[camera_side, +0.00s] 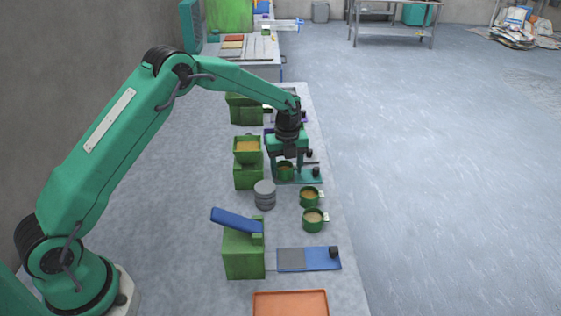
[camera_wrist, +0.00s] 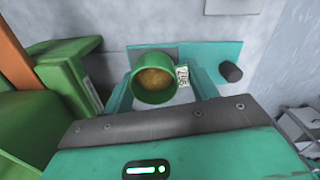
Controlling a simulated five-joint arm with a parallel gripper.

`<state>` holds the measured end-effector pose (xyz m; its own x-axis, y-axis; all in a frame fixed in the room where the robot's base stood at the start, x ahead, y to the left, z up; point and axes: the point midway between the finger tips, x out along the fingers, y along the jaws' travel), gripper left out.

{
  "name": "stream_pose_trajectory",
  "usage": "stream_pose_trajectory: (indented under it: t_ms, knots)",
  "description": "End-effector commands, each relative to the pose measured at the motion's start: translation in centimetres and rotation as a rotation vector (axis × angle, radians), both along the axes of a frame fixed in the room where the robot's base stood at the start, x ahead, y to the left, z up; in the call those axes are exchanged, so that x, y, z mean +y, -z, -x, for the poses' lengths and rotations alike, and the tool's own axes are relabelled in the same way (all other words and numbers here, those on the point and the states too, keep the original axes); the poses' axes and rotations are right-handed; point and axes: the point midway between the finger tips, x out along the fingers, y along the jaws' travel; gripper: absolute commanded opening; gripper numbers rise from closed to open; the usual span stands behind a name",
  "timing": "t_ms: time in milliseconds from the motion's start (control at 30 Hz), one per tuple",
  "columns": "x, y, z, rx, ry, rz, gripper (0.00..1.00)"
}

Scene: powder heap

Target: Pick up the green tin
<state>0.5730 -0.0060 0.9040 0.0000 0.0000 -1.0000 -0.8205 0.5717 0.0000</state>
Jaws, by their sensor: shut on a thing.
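The green tin (camera_wrist: 142,92) with brown powder in it is between my gripper's fingers in the wrist view. A white label shows on its right side. In the side view the same tin (camera_side: 285,172) is at the teal scale plate (camera_side: 305,177). My gripper (camera_side: 288,165) points down and is shut on this tin; it also shows in the wrist view (camera_wrist: 165,88). I cannot tell whether the tin touches the plate. Two other green tins with powder stand nearer the camera, one (camera_side: 309,197) behind the other (camera_side: 313,219).
A green hopper machine (camera_side: 248,175) with powder on top stands left of my gripper. Stacked grey discs (camera_side: 265,196) stand in front. A green machine with a blue lid (camera_side: 243,250), a blue plate (camera_side: 318,259) and an orange tray (camera_side: 290,304) are nearer. The bench's right edge is close.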

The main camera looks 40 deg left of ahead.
Motion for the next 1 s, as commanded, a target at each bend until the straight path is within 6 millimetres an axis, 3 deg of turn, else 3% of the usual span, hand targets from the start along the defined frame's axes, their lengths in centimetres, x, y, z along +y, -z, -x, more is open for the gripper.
stream_pose_trajectory:
  t_ms: [367, 667, 1000]
  knots:
    - [0.0, -0.7, -0.1, -0.002, 0.0, 0.0, 0.31]
    - [0.0, -4.2, -0.1, -0.005, 0.0, 0.0, 0.31]
    - [-5.1, -7.7, 3.1, -0.001, 0.004, 0.0, 0.31]
